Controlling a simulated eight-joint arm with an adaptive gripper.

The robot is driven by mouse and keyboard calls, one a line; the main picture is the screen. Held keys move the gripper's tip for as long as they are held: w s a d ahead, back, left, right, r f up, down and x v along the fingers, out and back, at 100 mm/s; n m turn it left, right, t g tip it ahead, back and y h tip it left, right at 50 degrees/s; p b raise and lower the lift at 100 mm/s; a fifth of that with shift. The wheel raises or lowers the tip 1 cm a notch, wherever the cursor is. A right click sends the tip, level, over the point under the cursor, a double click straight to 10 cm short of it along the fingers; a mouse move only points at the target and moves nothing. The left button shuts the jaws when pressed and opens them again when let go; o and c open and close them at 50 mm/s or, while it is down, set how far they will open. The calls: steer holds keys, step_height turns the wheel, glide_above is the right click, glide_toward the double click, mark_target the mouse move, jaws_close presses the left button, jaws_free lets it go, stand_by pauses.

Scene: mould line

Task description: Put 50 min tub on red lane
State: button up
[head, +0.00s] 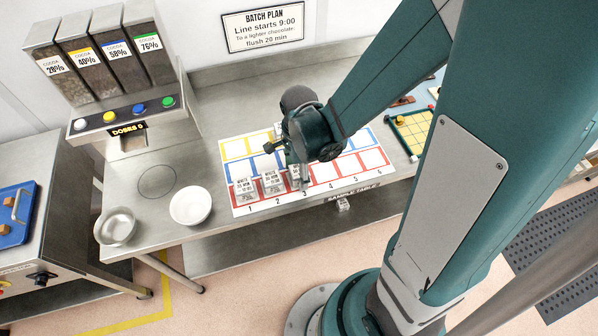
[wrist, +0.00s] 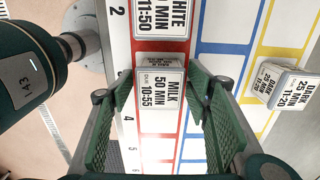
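The 50 min tub (wrist: 160,85), a small clear tub with a white label reading MILK 50 MIN 10:55, is between my fingers in the wrist view. It is upright at the red lane (wrist: 162,146), after the square numbered 2. My gripper (wrist: 160,76) straddles it, with one green ribbed finger on each side. The fingers look apart, with narrow gaps beside the tub. In the head view my gripper (head: 297,176) is low over the red lane (head: 340,186) near square 3, and mostly hides the tub.
A WHITE tub (wrist: 163,18) stands on square 2, close beside; another tub (head: 245,188) is on square 1. A DARK 25 MIN tub (wrist: 288,85) is on the yellow lane. Red squares to the right are clear. A white bowl (head: 190,206) stands left of the lanes.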

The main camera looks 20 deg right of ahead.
steer(key=shift+r, duration=0.3)
step_height(320, 180, up, 12)
steer(key=p, duration=0.2)
steer(key=shift+f, duration=0.15)
stand_by(1.0)
stand_by(0.7)
steer(key=s+d+r+n+t, duration=0.2)
steer(key=r+n+t, duration=0.1)
steer(key=r+n, duration=0.5)
steer(key=s+d+r+n+t, duration=0.3)
steer(key=r+n+t, duration=0.1)
steer(key=r+n, duration=0.4)
steer(key=shift+d+n, duration=0.2)
steer(key=shift+n, duration=0.8)
